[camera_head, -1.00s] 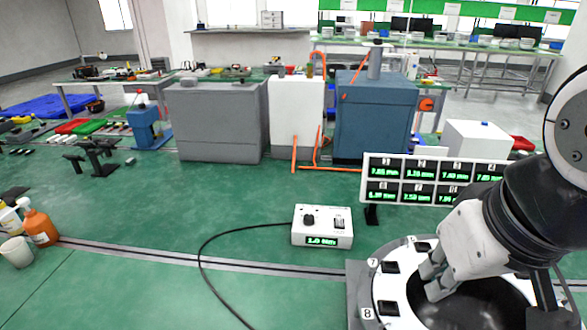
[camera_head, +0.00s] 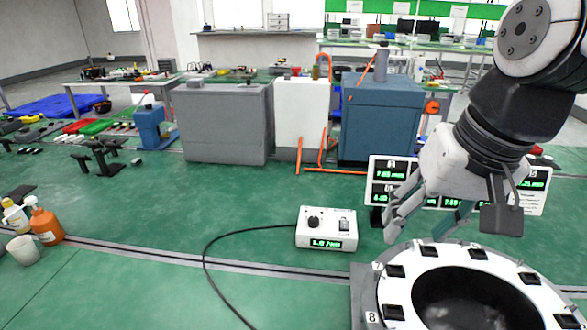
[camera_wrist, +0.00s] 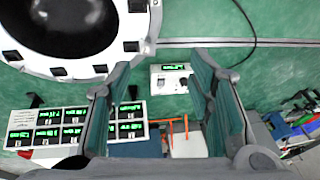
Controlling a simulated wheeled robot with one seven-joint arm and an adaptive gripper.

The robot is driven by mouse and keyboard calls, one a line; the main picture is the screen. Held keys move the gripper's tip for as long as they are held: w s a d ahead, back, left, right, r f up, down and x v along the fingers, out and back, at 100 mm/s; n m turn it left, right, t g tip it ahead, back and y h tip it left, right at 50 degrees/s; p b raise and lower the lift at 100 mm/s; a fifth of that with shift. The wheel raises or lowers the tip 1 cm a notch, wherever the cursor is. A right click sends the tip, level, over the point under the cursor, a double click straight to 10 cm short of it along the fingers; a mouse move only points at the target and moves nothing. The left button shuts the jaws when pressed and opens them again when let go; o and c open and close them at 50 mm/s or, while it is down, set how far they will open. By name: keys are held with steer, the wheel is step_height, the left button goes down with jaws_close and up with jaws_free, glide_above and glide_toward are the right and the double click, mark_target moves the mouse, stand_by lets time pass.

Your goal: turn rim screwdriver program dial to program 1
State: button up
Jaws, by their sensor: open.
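The program dial (camera_head: 313,222) is a round black knob on a small white controller box (camera_head: 310,241) with a green-lit display (camera_head: 326,244). The box stands on the green bench left of the round rim. In the wrist view the box (camera_wrist: 159,79) appears between my finger pads, farther off, with the dial (camera_wrist: 184,81) on its right part. My gripper (camera_head: 410,228) is open and empty, above and to the right of the box, apart from it. Its two fingers (camera_wrist: 165,85) are spread wide in the wrist view. The dial's exact pointer setting is too small to read.
A white round rim with black sockets (camera_head: 397,291) stands at the front right. A panel of green readouts (camera_head: 391,173) is behind my gripper. A black cable (camera_head: 207,262) runs from the box. Bottles (camera_head: 45,222) and a cup (camera_head: 24,250) stand at left.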

steer(key=w+a+m+g, duration=0.1)
steer(key=w+m, duration=0.2)
steer(key=w, duration=0.7)
steer(key=m+g+h, duration=0.1)
steer(key=m+g, duration=0.1)
steer(key=m, duration=0.3)
glide_above(314, 219)
step_height(314, 219, down, 14)
step_height(314, 219, down, 13)
steer(key=shift+f, duration=0.1)
jaws_close()
